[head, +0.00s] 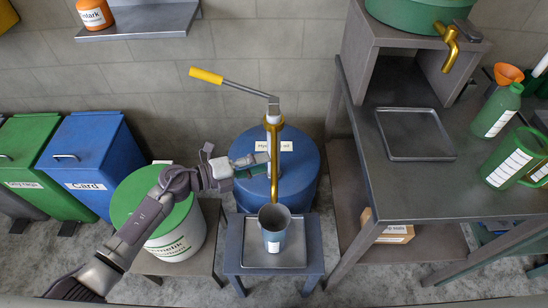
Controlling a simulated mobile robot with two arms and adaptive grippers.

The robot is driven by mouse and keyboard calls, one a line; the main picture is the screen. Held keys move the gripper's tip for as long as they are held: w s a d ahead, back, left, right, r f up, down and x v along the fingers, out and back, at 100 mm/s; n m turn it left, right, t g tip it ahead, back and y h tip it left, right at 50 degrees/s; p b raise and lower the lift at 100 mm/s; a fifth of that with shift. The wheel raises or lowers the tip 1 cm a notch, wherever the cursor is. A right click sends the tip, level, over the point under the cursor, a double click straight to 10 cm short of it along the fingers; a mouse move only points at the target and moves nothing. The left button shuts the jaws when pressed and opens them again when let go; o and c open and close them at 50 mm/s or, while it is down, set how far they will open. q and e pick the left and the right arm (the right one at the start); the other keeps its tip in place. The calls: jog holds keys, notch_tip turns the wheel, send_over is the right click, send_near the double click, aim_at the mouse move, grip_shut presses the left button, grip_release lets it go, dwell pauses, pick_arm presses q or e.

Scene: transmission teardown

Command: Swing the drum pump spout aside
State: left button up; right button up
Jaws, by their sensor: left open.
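The blue drum (305,175) stands against the wall with a hand pump on top. The pump has a grey lever with a yellow grip (206,76). Its brass spout (274,168) points toward me, its end over a grey-blue cup (273,222). The cup stands upright in a tray on a small blue stand (313,262). My left gripper (262,165) is open, over the drum top, close beside the spout on its left. I cannot tell whether it touches the spout. My right gripper is not in view.
A white bucket with a green lid (172,250) stands under my left arm. Blue and green bins (85,150) are at left. A metal bench (385,180) at right carries an empty tray (415,136), a green bottle (497,110) and a green jug (512,160).

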aim_at(274, 159)
pick_arm(q)
jog(key=shift+x, duration=2.25)
grip_shut()
